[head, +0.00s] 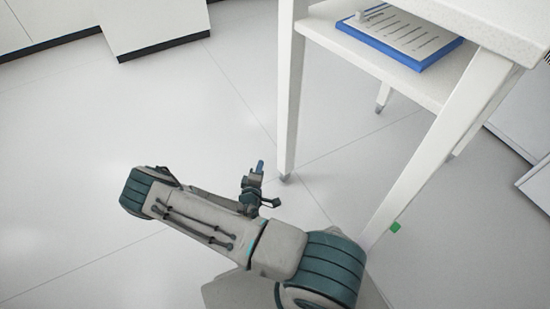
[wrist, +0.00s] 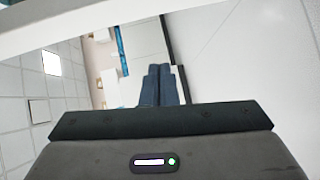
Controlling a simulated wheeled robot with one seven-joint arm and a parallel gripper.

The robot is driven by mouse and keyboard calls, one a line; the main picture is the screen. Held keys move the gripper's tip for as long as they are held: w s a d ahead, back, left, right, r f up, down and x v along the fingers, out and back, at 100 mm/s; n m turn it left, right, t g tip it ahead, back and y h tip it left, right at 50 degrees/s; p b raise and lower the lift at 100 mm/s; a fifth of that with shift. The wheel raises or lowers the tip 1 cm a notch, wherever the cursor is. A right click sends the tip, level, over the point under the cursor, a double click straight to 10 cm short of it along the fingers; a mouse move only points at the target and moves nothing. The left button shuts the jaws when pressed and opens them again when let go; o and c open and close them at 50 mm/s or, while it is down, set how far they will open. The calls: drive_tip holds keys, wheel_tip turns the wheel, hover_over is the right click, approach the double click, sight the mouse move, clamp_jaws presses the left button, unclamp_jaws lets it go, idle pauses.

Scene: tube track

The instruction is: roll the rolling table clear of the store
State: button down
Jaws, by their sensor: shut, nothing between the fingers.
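A white table (head: 289,95) with straight legs and a lower shelf stands at the right in the head view; I take it as the rolling table. Its top is cut off by the frame edge. A grey foot shows under its far leg, and a green tag (head: 395,227) is near the bottom of its near leg. My gripper (head: 260,166) is low, just left of the left leg and apart from it in the picture. In the wrist view its dark blue fingers (wrist: 158,85) are together and empty. I cannot tell which thing is the store.
A blue clipboard (head: 400,35) with a printed sheet lies on the table's lower shelf. White cabinets (head: 150,22) with dark bases stand at the back left. White units (head: 525,110) stand at the right behind the table. The pale floor (head: 80,130) is clear at the left.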

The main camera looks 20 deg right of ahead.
drive_tip(key=w+d+f+n+t+b, duration=0.1)
drive_tip(key=w+d+f+b, duration=0.1)
drive_tip(key=w+d+b, duration=0.3)
drive_tip(key=shift+w+d+n+t+b, duration=0.35)
drive_tip(key=shift+w+d, duration=0.55)
drive_tip(key=shift+d, duration=1.3)
